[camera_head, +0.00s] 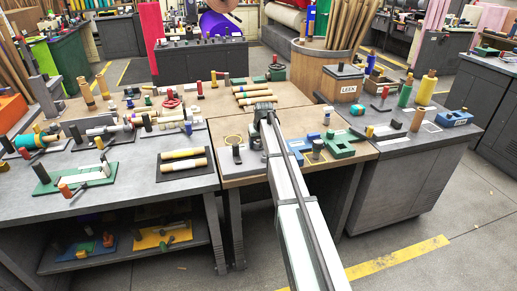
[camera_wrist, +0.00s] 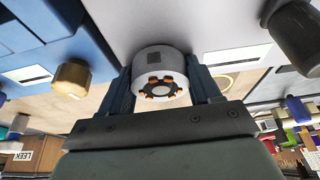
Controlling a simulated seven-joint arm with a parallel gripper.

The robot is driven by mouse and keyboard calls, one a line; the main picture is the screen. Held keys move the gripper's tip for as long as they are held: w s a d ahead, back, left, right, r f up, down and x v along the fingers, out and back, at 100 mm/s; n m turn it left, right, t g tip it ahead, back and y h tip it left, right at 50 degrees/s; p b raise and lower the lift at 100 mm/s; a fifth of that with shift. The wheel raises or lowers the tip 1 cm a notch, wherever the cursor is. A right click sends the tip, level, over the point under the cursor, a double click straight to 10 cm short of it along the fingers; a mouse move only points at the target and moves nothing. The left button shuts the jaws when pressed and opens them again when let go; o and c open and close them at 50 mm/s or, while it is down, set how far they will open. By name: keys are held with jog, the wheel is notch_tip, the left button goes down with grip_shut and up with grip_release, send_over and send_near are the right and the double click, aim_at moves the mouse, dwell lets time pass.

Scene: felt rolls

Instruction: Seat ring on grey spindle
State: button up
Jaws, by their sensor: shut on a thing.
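My gripper (camera_wrist: 160,88) has its two blue fingers shut on a pale grey ring (camera_wrist: 158,62). The ring has a dark round centre with several copper-coloured dots around it on the face towards the wrist camera. In the head view my gripper (camera_head: 264,108) is over the near wooden table top, and the ring is hard to make out. A dark grey spindle (camera_head: 236,152) stands upright on a flat base to the left of my arm. A dark upright post, which looks like this spindle, shows at the upper right of the wrist view (camera_wrist: 298,35). The ring is apart from it.
Green blocks (camera_head: 342,139) and a blue block (camera_head: 300,146) are right of my arm, with a grey cylinder (camera_head: 317,149) beside them. Several rolls (camera_head: 253,93) lie behind my gripper.

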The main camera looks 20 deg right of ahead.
jog(key=o, duration=1.6)
jog(key=shift+c, duration=0.2)
jog(key=shift+f, duration=0.1)
jog(key=shift+a, duration=0.1)
jog(key=v, duration=1.4)
